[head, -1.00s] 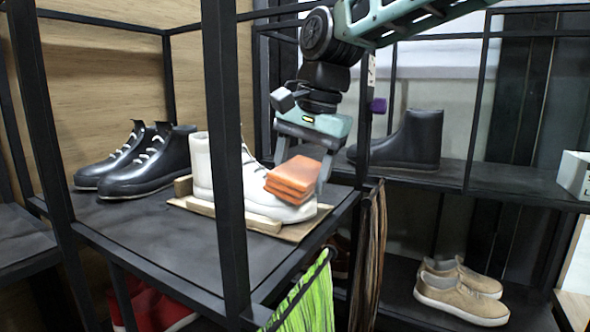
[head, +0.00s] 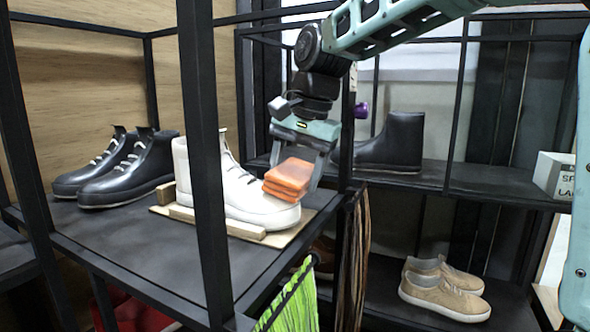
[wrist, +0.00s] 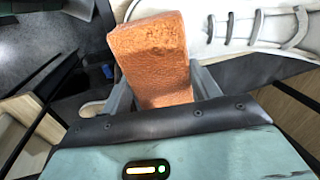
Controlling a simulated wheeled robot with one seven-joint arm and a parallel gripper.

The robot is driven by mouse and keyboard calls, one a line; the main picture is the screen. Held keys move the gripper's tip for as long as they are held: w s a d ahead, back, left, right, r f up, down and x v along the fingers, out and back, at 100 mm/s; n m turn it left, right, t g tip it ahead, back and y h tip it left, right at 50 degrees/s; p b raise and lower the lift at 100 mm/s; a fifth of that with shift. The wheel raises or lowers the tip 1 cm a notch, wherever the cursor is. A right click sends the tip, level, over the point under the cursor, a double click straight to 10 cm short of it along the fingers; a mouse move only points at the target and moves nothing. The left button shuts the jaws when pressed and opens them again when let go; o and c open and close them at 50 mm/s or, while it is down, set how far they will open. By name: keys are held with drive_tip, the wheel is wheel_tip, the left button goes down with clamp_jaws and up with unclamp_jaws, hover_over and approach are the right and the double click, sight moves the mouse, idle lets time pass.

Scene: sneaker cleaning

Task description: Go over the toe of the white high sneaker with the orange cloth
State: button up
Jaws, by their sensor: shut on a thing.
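The white high sneaker (head: 243,196) stands on a wooden board (head: 290,238) on the dark shelf, its toe pointing right. My gripper (head: 296,172) is shut on the folded orange cloth (head: 289,178), which also shows in the wrist view (wrist: 152,60). The cloth is at the top of the sneaker's toe and seems to touch it; the exact contact is hidden under the cloth. In the wrist view the white sneaker (wrist: 225,28) with its laces lies beyond the cloth. A dark shelf post hides part of the sneaker's heel side in the head view.
A black shelf post (head: 204,170) stands in front of the sneaker. Black sneakers (head: 130,172) stand at the left. A black boot (head: 392,143) and a white box (head: 553,175) are on the right shelf, with tan shoes (head: 445,290) below. Green strips (head: 292,305) hang at the front.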

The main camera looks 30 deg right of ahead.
drive_tip(key=shift+s+a+r, duration=0.1)
drive_tip(key=shift+s+a, duration=0.7)
drive_tip(key=shift+a, duration=0.3)
drive_tip(key=shift+s+a+f, duration=0.1)
drive_tip(key=shift+s+a, duration=0.65)
drive_tip(key=shift+a, duration=0.3)
drive_tip(key=shift+s+a+r, duration=0.1)
drive_tip(key=shift+s+a, duration=0.7)
drive_tip(key=shift+a, duration=0.3)
drive_tip(key=shift+r, duration=0.1)
drive_tip(key=shift+p+v, duration=1.75)
drive_tip(key=shift+v, duration=1.2)
drive_tip(key=shift+d+r, duration=0.1)
